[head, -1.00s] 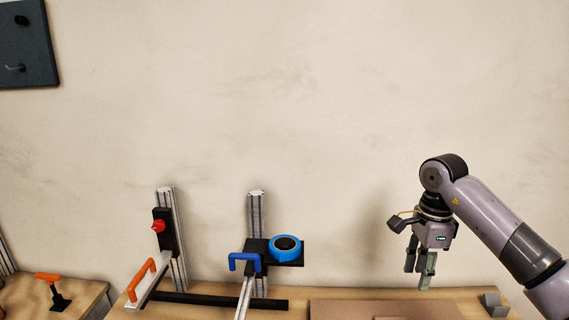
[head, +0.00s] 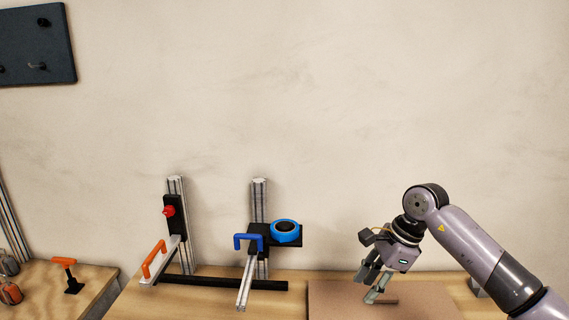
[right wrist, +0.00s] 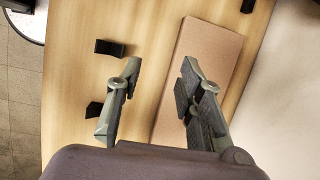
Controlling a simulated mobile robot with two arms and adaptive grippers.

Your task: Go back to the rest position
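My right gripper (head: 372,288) is low over the brown board (head: 330,300) on the right part of the wooden table, its fingers pointing down and to the left. In the right wrist view the right gripper (right wrist: 160,78) has its two fingers apart with nothing between them. The brown board (right wrist: 215,48) lies below and beyond the fingers there. My left gripper is not in view.
Two upright metal profiles stand at the table's back, with an orange handle (head: 154,259), a blue handle (head: 248,237) and a blue tape roll (head: 286,226). A grey block (head: 477,288) sits behind my right arm. Black pieces (right wrist: 110,47) show in the wrist view.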

